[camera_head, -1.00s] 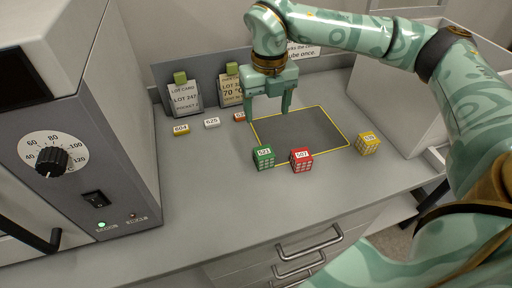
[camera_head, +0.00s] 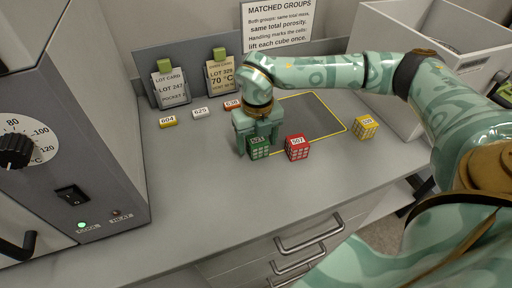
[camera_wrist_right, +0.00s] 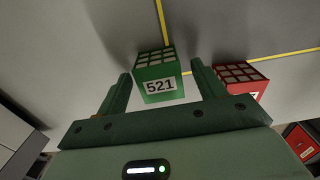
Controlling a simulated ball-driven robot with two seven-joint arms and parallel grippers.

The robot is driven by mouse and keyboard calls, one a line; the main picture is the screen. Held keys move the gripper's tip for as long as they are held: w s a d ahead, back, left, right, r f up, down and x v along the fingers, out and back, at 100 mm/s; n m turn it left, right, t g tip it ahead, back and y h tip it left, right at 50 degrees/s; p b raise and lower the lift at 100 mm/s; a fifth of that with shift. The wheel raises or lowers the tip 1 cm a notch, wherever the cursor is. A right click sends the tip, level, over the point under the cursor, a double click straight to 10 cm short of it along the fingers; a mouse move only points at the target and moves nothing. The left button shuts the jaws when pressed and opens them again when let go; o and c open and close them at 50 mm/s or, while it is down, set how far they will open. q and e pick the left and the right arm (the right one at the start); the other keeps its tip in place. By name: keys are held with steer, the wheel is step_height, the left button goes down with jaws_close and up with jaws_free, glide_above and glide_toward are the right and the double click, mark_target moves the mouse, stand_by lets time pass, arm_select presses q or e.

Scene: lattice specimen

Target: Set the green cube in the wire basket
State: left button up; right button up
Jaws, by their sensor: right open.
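The green cube (camera_head: 258,153) has a label reading 521 and a lattice top. It sits on the grey bench at the near left corner of the yellow-outlined dark area. In the right wrist view the green cube (camera_wrist_right: 157,72) lies between and just ahead of the two fingertips, with gaps at its sides. My right gripper (camera_head: 255,143) points down, open, just behind and around the cube; it also shows in the right wrist view (camera_wrist_right: 161,78). I see no wire basket in either view. My left gripper is out of view.
A red cube (camera_head: 297,148) stands close right of the green one. A yellow cube (camera_head: 364,127) stands farther right. Small labelled tags and card holders (camera_head: 171,87) are at the back. An oven-like unit (camera_head: 75,130) fills the left. Pale bins (camera_head: 385,80) stand at right.

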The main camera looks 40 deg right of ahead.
steer(key=shift+f, duration=0.15)
steer(key=c, duration=1.1)
steer(key=shift+o, duration=0.2)
